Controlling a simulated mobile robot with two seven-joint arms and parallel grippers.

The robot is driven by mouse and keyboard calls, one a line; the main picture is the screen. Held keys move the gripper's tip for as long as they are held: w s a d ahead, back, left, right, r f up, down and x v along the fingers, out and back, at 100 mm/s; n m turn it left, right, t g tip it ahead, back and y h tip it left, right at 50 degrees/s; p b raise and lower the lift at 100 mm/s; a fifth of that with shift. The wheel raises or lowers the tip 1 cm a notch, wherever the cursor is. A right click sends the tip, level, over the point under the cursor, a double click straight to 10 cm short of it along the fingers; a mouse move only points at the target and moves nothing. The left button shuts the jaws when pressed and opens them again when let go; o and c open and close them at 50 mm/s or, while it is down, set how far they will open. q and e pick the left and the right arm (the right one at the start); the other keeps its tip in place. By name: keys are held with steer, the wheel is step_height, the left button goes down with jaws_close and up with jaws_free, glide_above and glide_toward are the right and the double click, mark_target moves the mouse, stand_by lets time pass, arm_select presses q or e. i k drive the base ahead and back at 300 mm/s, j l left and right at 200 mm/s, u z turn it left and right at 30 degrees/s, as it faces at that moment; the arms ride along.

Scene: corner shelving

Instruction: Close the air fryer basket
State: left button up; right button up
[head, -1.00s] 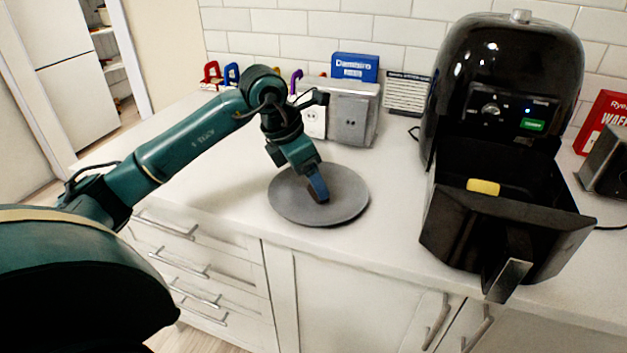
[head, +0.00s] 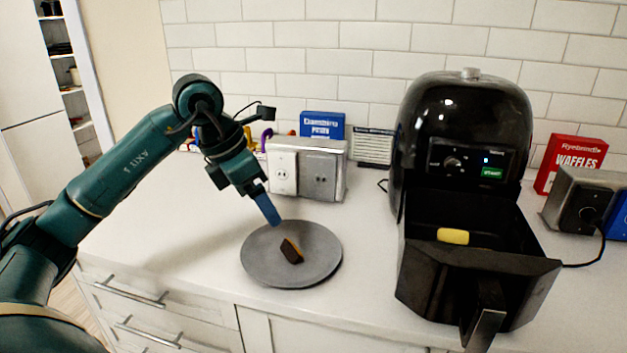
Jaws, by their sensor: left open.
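The black air fryer (head: 465,120) stands on the counter at the right. Its basket (head: 470,285) is pulled out toward me, with its handle (head: 485,328) pointing to the front edge. A yellow piece (head: 453,236) shows inside the basket. My left gripper (head: 268,210) is above the back of a grey plate (head: 262,270), left of the air fryer and apart from the basket. It is open and holds nothing that I can see. A small dark brown piece with an orange edge (head: 291,251) lies on the plate. My right gripper is not in view.
Outlet boxes (head: 305,170), a blue box (head: 322,125) and a dark-striped card (head: 373,147) stand along the tiled wall. A red waffles box (head: 570,163) and a grey appliance (head: 580,203) with a cord are at the right. The counter between plate and air fryer is clear.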

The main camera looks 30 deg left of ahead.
mark_target(483, 293)
steer(key=k, duration=1)
